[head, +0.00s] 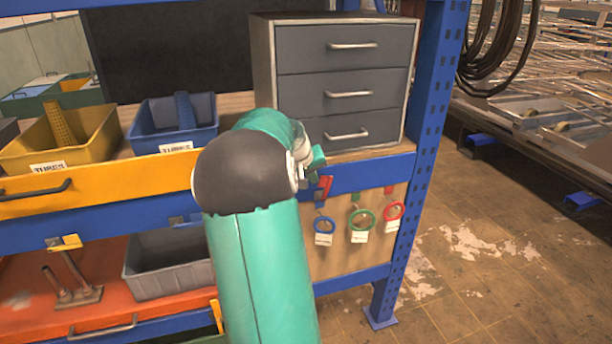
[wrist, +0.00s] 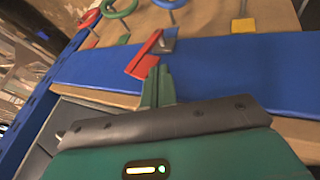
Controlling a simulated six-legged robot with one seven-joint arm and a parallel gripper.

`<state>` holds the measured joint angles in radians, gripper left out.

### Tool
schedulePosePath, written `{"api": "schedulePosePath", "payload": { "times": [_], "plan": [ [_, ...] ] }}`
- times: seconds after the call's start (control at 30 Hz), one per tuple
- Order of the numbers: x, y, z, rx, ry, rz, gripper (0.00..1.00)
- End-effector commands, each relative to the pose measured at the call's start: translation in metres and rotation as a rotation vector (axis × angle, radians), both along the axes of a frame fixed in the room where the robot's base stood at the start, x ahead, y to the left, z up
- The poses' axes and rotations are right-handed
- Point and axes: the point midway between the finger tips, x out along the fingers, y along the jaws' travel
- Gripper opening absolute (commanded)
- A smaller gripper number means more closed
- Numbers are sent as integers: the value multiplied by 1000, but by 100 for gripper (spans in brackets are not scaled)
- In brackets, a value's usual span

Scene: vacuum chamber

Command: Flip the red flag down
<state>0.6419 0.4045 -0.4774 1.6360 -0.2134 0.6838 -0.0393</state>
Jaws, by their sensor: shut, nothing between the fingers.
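The red flag (wrist: 144,54) is a small flat red piece joined to a grey bracket (wrist: 166,42) on the blue shelf beam (wrist: 230,62). It lies slanted across the beam in the wrist view. In the head view the red flag (head: 324,187) shows small, just right of my arm's end and below the drawer cabinet. My gripper (wrist: 156,72) has its green fingers together, empty, with the tips right beside the flag. I cannot tell whether they touch it. In the head view my gripper (head: 314,160) is partly hidden by my own arm.
Blue (head: 324,225), green (head: 362,219) and red (head: 393,211) rings with tags hang below the beam. A grey drawer cabinet (head: 345,62) stands above it. A yellow bin (head: 60,140) and a blue bin (head: 172,122) are at left. A blue post (head: 428,130) rises at right.

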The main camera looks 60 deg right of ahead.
Motion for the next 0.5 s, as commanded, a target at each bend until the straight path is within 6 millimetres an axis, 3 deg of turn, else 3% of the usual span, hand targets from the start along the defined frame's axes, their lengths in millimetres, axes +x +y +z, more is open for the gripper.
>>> {"api": "schedulePosePath", "payload": {
  "times": [0.5],
  "plan": [
    [-4,-3,2,23,-24,-4,0]
  ]
}}
